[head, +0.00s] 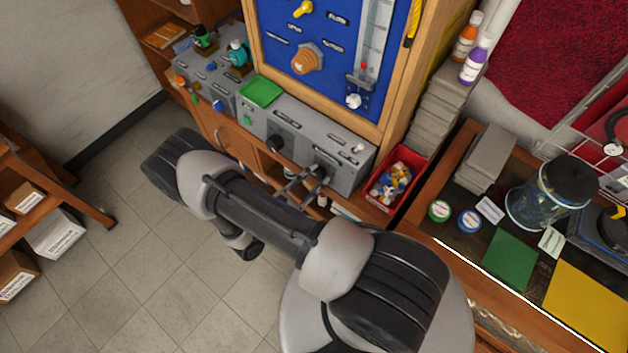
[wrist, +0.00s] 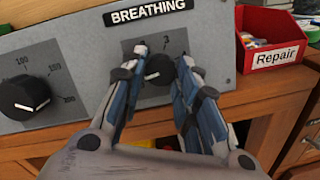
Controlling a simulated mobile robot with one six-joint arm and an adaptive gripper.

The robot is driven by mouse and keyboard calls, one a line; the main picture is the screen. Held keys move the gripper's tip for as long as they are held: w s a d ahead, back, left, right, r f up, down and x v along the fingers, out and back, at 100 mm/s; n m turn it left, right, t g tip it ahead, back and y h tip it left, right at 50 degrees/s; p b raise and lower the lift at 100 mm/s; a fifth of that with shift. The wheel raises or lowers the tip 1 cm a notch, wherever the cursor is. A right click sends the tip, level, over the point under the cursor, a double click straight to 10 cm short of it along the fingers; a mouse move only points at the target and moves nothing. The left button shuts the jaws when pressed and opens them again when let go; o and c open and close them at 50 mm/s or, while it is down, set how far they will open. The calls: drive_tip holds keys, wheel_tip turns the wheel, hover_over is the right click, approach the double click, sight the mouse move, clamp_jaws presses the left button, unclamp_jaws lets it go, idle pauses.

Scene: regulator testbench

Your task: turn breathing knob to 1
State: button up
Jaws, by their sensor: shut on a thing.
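The breathing knob (wrist: 158,69) is a black round knob on a grey panel, below a black label reading BREATHING (wrist: 147,12). In the head view my gripper (head: 311,178) reaches the front of the grey panel (head: 295,135), and the knob is hidden there. Which number the knob points to cannot be told.
A second black knob (wrist: 24,98) with a numbered dial sits left on the panel. A red Repair bin (wrist: 274,40) stands right of it. A green tray (head: 261,91) lies on top of the panel. A blue board (head: 335,45) rises behind.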

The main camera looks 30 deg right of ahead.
drive_tip(key=shift+w+r+m+g+b, duration=0.1)
drive_tip(key=shift+m+g+b, duration=0.25)
drive_tip(key=shift+m, duration=0.95)
drive_tip(key=shift+w+m+g+b, duration=0.1)
drive_tip(key=shift+m+g+b, duration=0.2)
drive_tip(key=shift+m, duration=1)
drive_tip(key=o, duration=1.1)
drive_tip(key=shift+c, duration=0.2)
drive_tip(key=shift+a, duration=0.1)
drive_tip(key=s+a, duration=0.2)
drive_tip(key=a, duration=0.9)
drive_tip(key=shift+s+a+r, duration=0.25)
drive_tip(key=shift+a+r, duration=0.05)
drive_tip(key=shift+r, duration=0.1)
